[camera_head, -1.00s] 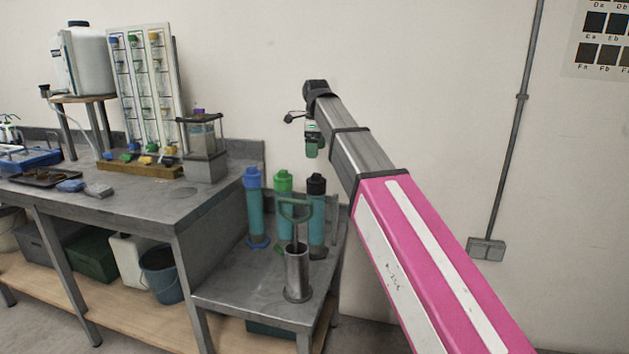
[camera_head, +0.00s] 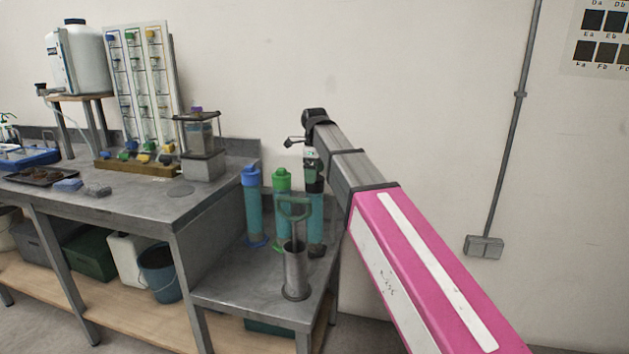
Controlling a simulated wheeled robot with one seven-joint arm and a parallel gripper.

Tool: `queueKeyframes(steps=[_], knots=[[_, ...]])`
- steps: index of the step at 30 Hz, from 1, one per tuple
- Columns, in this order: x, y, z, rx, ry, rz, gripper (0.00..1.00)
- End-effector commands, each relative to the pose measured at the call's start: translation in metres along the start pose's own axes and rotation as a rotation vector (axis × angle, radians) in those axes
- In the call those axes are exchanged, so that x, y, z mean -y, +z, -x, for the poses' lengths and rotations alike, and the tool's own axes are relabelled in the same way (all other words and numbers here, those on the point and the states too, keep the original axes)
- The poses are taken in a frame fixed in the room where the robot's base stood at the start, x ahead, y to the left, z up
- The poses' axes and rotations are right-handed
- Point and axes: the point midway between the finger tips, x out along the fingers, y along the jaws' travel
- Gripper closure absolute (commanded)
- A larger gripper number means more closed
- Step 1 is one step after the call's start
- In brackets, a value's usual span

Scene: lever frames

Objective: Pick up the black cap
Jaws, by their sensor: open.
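The black cap (camera_head: 315,184) sits on top of the rightmost of three teal cylinders (camera_head: 316,222), on the low grey bench. My gripper (camera_head: 313,171) points down from the end of my arm and overlaps the top of that cylinder in the picture. The gripper hides part of the cap. The fingers are small and dark here, and I cannot tell whether they touch the cap. The gripper is open.
A blue-capped cylinder (camera_head: 253,205) and a green-capped cylinder (camera_head: 281,180) stand to the left. A metal tube with a green handle (camera_head: 295,270) stands in front. A higher bench (camera_head: 140,208) with a glass-sided device (camera_head: 200,135) is left. The wall is behind.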

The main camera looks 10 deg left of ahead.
Motion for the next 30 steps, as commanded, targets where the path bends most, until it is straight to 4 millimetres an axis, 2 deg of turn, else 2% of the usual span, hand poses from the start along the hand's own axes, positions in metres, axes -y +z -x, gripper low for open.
queueKeyframes(steps=[3, 9, 14, 25, 30], knots=[[-0.001, 0.0, -0.01, 0.0, 0.0, 0.0, 0.0], [0.0, 0.0, -0.01, 0.0, 0.0, 0.0, 0.0], [0.0, 0.0, -0.01, 0.0, 0.0, 0.0, 0.52], [0.0, 0.0, -0.008, 0.001, 0.0, 0.0, 0.53], [0.0, 0.001, 0.002, 0.001, -0.001, 0.0, 0.53]])
